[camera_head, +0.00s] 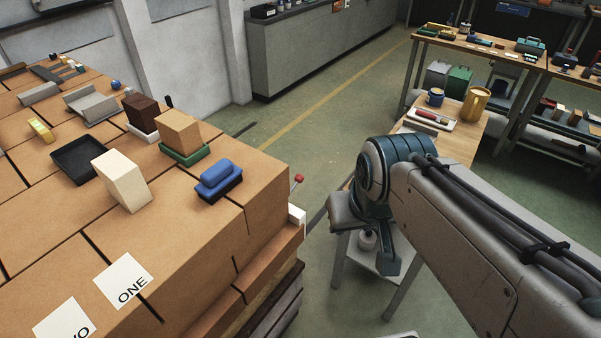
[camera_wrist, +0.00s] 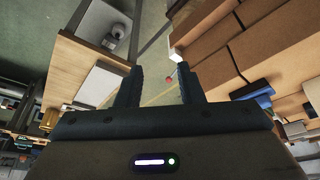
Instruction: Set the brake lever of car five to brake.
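A lever with a red knob (camera_head: 298,178) stands at the right side of the brown stack, above a small white block (camera_head: 296,215). The red knob (camera_wrist: 168,80) also shows in the wrist view, between my fingertips in the picture and apparently beyond them, near the white block (camera_wrist: 176,56). My gripper (camera_wrist: 160,78) is open, with nothing between its fingers. In the head view my arm reaches in from the right, and its end is right of the lever and apart from it. I cannot read any label for car five, nor tell the brake marking.
The brown stack (camera_head: 75,262) at left bears ONE (camera_head: 126,280) and partly cut-off labels, a blue brush (camera_head: 219,178), a cream block (camera_head: 122,181) and a black tray (camera_head: 84,160). A wooden table (camera_head: 462,141) stands behind my arm. Open floor (camera_head: 320,130) lies between.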

